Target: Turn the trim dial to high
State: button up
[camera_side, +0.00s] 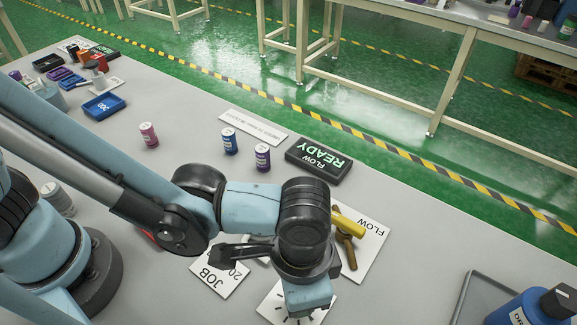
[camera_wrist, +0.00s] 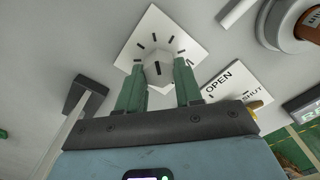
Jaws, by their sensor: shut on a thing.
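The trim dial shows in the wrist view as a white plate (camera_wrist: 190,47) with dark tick marks fanned around a pale knob (camera_wrist: 155,58). A dark pointer line on the knob points roughly toward the bottom of that view. My gripper (camera_wrist: 157,68) has its two green fingers on either side of the knob, shut on it. In the side view the dial plate (camera_side: 268,307) is mostly hidden under my gripper (camera_side: 306,308), and the knob and fingertips are hidden there. No word for high is readable on the plate.
A FLOW plate (camera_side: 369,237) with a yellow handle (camera_side: 348,222) lies close to the right of my wrist. A JOB card (camera_side: 220,278) lies left. Behind stand a READY display (camera_side: 319,161) and blue and purple jars (camera_side: 230,142). A tray (camera_side: 478,295) is front right.

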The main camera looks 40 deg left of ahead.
jog(key=m, duration=0.4)
jog(key=shift+m, duration=0.3)
jog(key=m, duration=0.3)
jog(key=shift+m, duration=0.3)
jog(key=m, duration=0.3)
jog(key=shift+m, duration=0.3)
jog(key=shift+s+m, duration=0.1)
jog(key=shift+m, duration=1.7)
jog(key=o, duration=1.1)
jog(key=shift+c, duration=0.2)
